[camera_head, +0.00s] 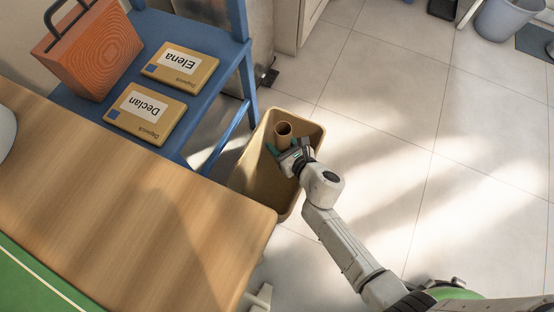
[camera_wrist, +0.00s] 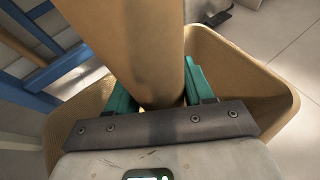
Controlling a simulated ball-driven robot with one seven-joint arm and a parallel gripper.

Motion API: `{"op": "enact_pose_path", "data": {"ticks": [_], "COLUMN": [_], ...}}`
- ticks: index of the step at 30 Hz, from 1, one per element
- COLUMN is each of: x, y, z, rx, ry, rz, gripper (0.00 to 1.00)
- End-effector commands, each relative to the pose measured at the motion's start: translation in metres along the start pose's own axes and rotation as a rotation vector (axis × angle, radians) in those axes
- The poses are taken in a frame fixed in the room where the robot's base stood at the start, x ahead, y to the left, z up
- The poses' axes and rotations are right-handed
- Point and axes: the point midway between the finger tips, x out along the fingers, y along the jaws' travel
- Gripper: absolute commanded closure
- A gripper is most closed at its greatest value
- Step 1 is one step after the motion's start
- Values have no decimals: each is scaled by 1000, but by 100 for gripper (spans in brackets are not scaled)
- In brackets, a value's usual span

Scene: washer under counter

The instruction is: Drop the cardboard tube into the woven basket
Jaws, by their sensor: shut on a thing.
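The cardboard tube (camera_head: 283,132) is brown and hollow, with its open end facing up in the head view. In the wrist view the tube (camera_wrist: 140,45) stands between the green fingers of my gripper (camera_wrist: 160,95). My gripper (camera_head: 284,149) is shut on the tube and holds it above the opening of the woven basket (camera_head: 262,178). The basket is tan, deep and open at the top. Its rim (camera_wrist: 270,85) surrounds the gripper in the wrist view. The tube's lower end is hidden by the gripper.
A wooden table (camera_head: 130,215) stands close to the basket's left. A blue chair (camera_head: 236,20) behind it bears two labelled boxes (camera_head: 146,113) and an orange handled box (camera_head: 95,48). A grey bin (camera_head: 508,18) is at the far right. The tiled floor (camera_head: 400,130) to the right is clear.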

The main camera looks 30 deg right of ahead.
Motion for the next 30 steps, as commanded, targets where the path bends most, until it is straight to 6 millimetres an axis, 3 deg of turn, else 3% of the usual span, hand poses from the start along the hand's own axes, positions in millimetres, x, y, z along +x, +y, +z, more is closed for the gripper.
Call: {"op": "enact_pose_path", "data": {"ticks": [6,7,16,25,30], "x": [0,0,0,-4,-26], "y": [0,0,0,0,1], "z": [0,0,0,1,2], "rx": [0,0,0,0,0], "ry": [0,0,0,0,2], "rz": [0,0,0,0,1], "gripper": [76,46,19,19,19]}}
